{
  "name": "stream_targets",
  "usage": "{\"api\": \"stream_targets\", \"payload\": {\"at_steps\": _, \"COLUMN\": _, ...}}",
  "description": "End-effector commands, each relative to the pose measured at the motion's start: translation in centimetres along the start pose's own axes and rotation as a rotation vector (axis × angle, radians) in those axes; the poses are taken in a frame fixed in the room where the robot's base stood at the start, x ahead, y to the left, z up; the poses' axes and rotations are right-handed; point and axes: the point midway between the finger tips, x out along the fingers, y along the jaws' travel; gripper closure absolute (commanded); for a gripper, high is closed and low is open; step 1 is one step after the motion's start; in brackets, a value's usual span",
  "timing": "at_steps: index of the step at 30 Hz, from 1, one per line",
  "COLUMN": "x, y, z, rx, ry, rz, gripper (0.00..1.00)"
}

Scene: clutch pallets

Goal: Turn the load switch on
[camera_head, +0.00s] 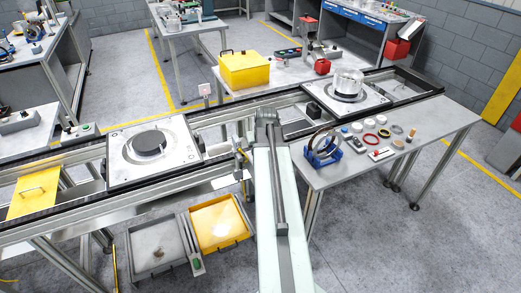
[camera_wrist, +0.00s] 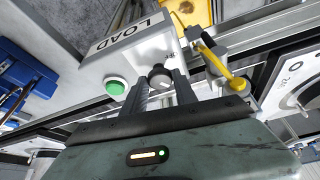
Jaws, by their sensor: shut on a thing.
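In the wrist view, a light grey box labelled LOAD (camera_wrist: 125,45) carries a round green button (camera_wrist: 115,86) and a black knob, the load switch (camera_wrist: 160,74). My gripper (camera_wrist: 160,84) has its two dark fingers on either side of the knob and is shut on it. The fingers cover part of the knob, so I cannot tell its exact setting. In the head view my arm reaches up the middle of the picture, and I cannot make out the fingertips or the load switch there.
A yellow-handled part (camera_wrist: 238,84) stands right of the box in the wrist view. In the head view, a conveyor frame carries a left pallet (camera_head: 180,172) and a right pallet (camera_head: 372,104). A bench (camera_head: 345,182) holds a blue stand (camera_head: 322,158) and several rings.

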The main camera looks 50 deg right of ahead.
Motion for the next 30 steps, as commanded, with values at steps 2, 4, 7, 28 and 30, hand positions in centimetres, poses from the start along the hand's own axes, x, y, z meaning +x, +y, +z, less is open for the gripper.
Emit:
{"api": "stream_targets", "payload": {"at_steps": 2, "x": -0.01, "y": -0.03, "z": -0.03, "rx": 0.028, "ry": 0.001, "rz": 0.013, "gripper": 1.00}}
{"api": "stream_targets", "payload": {"at_steps": 4, "x": 0.00, "y": 0.00, "z": -0.03, "rx": 0.051, "ry": 0.001, "rz": 0.023, "gripper": 1.00}}
{"api": "stream_targets", "payload": {"at_steps": 7, "x": 0.00, "y": 0.00, "z": -0.04, "rx": 0.074, "ry": 0.001, "rz": 0.032, "gripper": 1.00}}
{"api": "stream_targets", "payload": {"at_steps": 28, "x": 0.00, "y": 0.03, "z": -0.02, "rx": 0.097, "ry": 0.000, "rz": 0.041, "gripper": 0.45}}
{"api": "stream_targets", "payload": {"at_steps": 30, "x": 0.00, "y": 0.02, "z": -0.02, "rx": 0.097, "ry": 0.000, "rz": 0.041, "gripper": 0.45}}
